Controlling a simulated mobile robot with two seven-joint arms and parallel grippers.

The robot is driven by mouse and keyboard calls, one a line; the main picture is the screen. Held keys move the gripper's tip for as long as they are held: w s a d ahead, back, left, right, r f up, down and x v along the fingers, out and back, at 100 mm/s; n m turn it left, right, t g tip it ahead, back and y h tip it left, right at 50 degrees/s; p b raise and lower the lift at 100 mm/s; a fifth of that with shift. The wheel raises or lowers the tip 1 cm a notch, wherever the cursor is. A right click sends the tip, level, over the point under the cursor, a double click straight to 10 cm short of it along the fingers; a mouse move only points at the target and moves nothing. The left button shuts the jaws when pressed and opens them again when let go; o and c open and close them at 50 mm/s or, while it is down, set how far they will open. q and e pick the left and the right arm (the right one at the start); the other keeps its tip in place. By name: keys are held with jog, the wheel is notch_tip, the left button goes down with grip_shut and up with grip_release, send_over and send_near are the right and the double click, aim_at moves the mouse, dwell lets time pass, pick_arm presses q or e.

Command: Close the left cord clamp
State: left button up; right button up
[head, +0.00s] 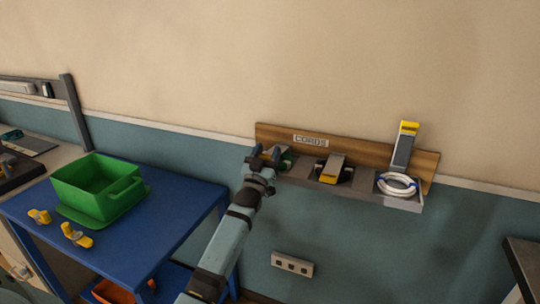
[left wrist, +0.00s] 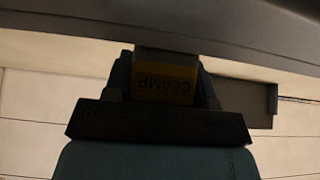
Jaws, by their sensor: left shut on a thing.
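The left cord clamp is at the left end of the wooden cord board (head: 365,152), mostly hidden by my left gripper (head: 264,157). A bit of green (head: 287,159) shows just right of the gripper. In the left wrist view my left gripper (left wrist: 165,72) is shut on the clamp's yellow end (left wrist: 165,84), which reads CLAMP upside down. The head view does not show clearly how far this clamp is tilted. The middle clamp (head: 331,168) is folded down. The right clamp (head: 405,147) stands upright above a white cord coil (head: 397,190). My right gripper is out of view.
A grey shelf (head: 350,193) runs under the board. A blue table (head: 150,250) at left holds a green bin (head: 98,190) and yellow pieces (head: 77,236). A wall socket (head: 292,263) is below the shelf. A dark edge (head: 524,262) stands at the far right.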

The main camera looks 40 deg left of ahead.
pick_arm(q)
jog(key=shift+s+d+f+t+b, duration=0.1)
jog(key=shift+s+f+t+b, duration=0.2)
jog(key=shift+f+t+b, duration=0.35)
jog(key=shift+s+f+b, duration=0.15)
jog(key=shift+f+b, duration=0.4)
jog(key=shift+f, duration=0.1)
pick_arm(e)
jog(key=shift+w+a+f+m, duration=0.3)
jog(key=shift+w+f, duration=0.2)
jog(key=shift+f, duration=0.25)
pick_arm(q)
jog(key=shift+f, duration=0.1)
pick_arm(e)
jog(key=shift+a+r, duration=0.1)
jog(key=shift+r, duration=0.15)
pick_arm(q)
jog(key=shift+d, duration=0.1)
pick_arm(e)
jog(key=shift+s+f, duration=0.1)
